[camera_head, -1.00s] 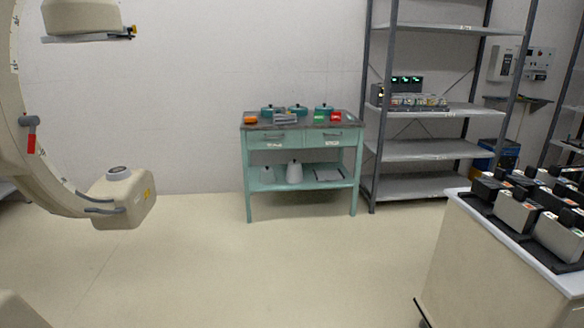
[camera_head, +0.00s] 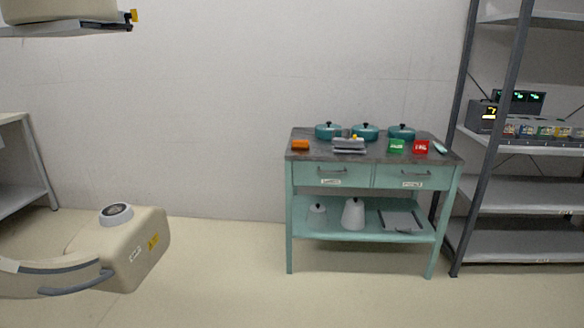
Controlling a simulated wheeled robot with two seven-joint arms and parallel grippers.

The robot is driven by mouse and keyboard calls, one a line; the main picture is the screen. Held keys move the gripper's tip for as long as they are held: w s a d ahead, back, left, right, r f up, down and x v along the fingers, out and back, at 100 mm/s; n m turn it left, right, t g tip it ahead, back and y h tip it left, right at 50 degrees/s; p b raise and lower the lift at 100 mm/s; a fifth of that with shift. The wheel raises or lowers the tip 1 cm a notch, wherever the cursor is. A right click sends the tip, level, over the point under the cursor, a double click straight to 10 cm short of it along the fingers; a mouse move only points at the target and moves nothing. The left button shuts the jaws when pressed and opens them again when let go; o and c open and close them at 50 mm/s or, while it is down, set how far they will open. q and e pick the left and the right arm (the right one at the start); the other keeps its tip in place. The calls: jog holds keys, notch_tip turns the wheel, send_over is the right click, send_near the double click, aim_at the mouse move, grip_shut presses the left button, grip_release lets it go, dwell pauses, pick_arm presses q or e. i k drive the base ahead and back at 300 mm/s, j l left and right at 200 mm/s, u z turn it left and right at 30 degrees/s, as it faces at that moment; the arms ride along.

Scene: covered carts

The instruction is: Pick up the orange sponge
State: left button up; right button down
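The orange sponge (camera_head: 300,145) is a small orange block. It lies at the left end of the dark top of a teal cart (camera_head: 330,190). Grey stacked trays (camera_head: 349,145) lie to its right, with a small gap between. A teal lidded pot (camera_head: 328,131) stands behind and to the right of it. Neither of my grippers shows in the head view, and the cart is some way off across the floor.
Grey shelving (camera_head: 510,195) stands right of the cart. A beige machine (camera_head: 135,250) is at the left front. Floor before the cart is clear.

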aim_at(303, 145)
jog(key=i+j, duration=0.1)
jog(key=i, duration=0.35)
jog(key=i+j, duration=0.15)
jog(key=i, duration=0.3)
jog(key=i+j, duration=0.1)
jog(key=i, duration=0.35)
jog(key=i+j+z, duration=0.25)
jog(key=z, duration=0.15)
jog(key=i+j+z, duration=0.55)
jog(key=j+z, duration=0.2)
jog(key=i+j+z, duration=0.15)
jog(key=j+z, duration=0.25)
jog(key=i+j+z, duration=0.1)
jog(key=j+z, duration=0.25)
jog(key=j, duration=0.15)
